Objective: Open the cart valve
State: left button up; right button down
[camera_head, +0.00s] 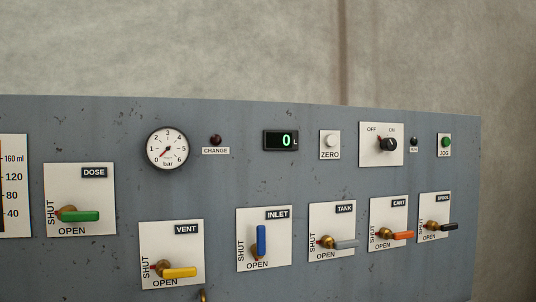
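The cart valve is an orange lever (402,235) on a brass stem, on a white plate (388,212) labelled CART at the lower right of the grey panel in the head view. Its lever lies roughly level and points right. The plate has SHUT written upright along its left side and OPEN along the bottom, below the lever. Neither of my grippers is in view, and nothing touches the lever.
Beside it are the grey TANK lever (346,244) on the left and a black lever (449,227) on the right. The blue INLET lever (261,241) stands upright. A pressure gauge (167,148) and a display reading 0 (281,140) sit above. The panel (240,185) ends at the right.

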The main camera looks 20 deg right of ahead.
aim_at(385, 233)
jog(key=z, duration=1.5)
